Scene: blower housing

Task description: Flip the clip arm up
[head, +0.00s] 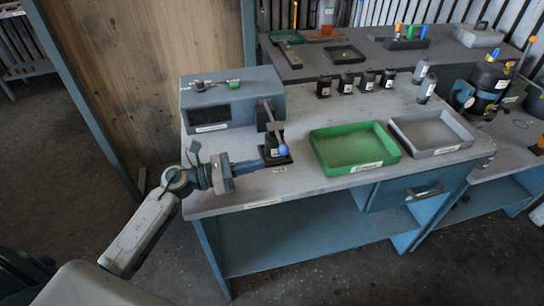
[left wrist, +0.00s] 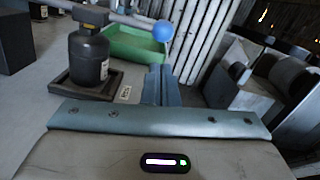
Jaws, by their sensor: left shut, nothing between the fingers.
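A grey arm (head: 274,122) with a blue ball (head: 283,149) at its end reaches out from the right side of the blue-grey box (head: 230,100) and slopes down towards the table front. In the left wrist view the arm (left wrist: 115,16) passes over a dark bottle (left wrist: 88,55), with the blue ball (left wrist: 163,31) beyond it. The bottle stands upright in a dark square holder (left wrist: 68,86). My left gripper (head: 258,164) is shut and empty, low over the table, left of the holder and apart from the ball. Its fingers also show in the left wrist view (left wrist: 160,84).
A green tray (head: 374,127) and a grey tray (head: 464,133) lie to the right. Several small dark bottles (head: 346,84) stand in a row behind them. A small lever with a green end (head: 234,84) is on the box. The table front left of my gripper is clear.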

